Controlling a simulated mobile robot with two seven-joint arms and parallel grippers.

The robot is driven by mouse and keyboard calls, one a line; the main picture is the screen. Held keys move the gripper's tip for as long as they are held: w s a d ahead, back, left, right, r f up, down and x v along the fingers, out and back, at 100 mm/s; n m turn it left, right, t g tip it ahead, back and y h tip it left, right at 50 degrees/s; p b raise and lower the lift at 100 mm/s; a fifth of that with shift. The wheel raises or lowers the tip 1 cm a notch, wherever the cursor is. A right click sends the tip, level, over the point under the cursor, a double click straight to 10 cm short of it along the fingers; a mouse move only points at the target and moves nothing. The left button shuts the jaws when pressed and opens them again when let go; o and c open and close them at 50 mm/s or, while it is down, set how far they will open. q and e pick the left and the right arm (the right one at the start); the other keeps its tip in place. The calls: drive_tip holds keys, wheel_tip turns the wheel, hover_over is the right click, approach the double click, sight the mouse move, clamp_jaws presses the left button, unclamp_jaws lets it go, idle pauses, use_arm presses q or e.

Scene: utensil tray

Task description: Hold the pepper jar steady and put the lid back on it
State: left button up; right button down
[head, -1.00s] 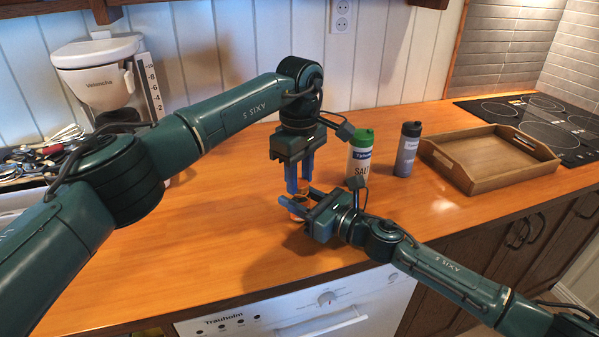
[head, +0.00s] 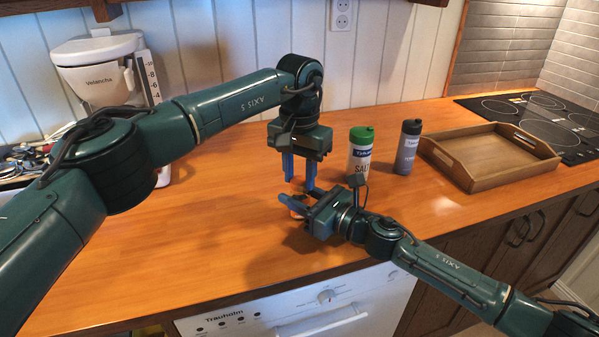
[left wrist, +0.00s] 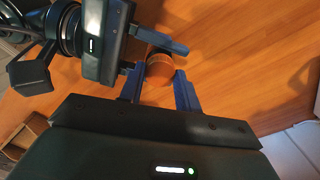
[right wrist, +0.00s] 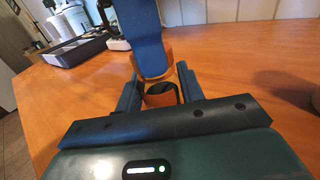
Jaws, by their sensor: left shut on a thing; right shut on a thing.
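The pepper jar (right wrist: 160,99) is a small orange-brown cylinder with a dark opening, upright between the fingers of my right gripper (right wrist: 160,92). My right gripper (head: 298,202) is shut on it low over the counter; in the head view its fingers mostly hide the jar. My left gripper (head: 299,181) points down from above and is shut on the lid. The round brown lid (left wrist: 160,70) shows between its fingers in the left wrist view. In the right wrist view a blue left finger partly covers the lid, which appears just above the jar; exact alignment is unclear.
A wooden tray (head: 470,175) lies farther right beside the hob (head: 545,120). The counter's middle is clear.

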use_arm(q)
drive_tip(key=o, duration=0.9)
drive_tip(key=shift+o, duration=0.2)
drive_tip(key=shift+r, duration=2.3)
drive_tip(key=shift+c, duration=0.4)
